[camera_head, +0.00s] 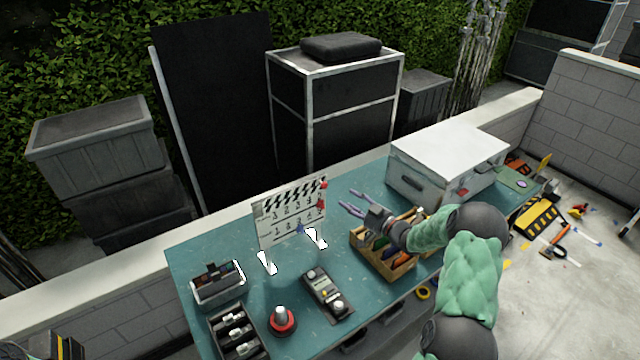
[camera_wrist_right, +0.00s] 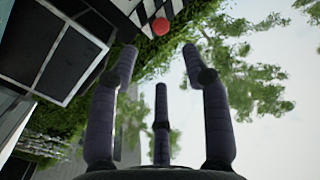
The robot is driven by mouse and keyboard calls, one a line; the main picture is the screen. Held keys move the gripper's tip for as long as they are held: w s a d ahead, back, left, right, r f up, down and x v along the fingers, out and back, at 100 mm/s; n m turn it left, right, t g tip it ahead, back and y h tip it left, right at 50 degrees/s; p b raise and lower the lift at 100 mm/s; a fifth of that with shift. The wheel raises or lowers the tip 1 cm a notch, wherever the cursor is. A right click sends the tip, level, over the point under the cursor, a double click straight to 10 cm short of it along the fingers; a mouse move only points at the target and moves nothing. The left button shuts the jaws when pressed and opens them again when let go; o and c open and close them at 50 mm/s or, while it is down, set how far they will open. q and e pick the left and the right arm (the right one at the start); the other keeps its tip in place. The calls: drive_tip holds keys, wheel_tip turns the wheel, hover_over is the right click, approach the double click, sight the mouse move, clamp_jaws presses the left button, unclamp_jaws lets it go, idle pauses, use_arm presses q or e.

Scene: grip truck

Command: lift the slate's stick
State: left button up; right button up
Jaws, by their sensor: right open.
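The slate (camera_head: 290,213) stands upright on white feet on the teal table, left of centre in the head view. Its striped stick (camera_head: 290,193) runs along the top edge, with a red knob (camera_head: 323,185) at the right end. In the right wrist view, a corner of the striped stick (camera_wrist_right: 147,8) and a red knob (camera_wrist_right: 161,26) show at the top. My right gripper (camera_head: 354,202) is open and empty, to the right of the slate and apart from it. Its fingers (camera_wrist_right: 160,70) are spread in the wrist view. My left gripper is not in view.
A wooden organiser (camera_head: 372,262) lies under my right forearm, and a white case (camera_head: 447,160) stands behind it. In front of the slate are a handheld device (camera_head: 327,292), a red-based knob (camera_head: 282,321), a small bin (camera_head: 218,286) and a black tray (camera_head: 238,335).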

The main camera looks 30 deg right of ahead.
drive_tip(key=p+x, duration=0.1)
drive_tip(key=x, duration=0.9)
drive_tip(key=shift+r, duration=0.1)
clamp_jaws()
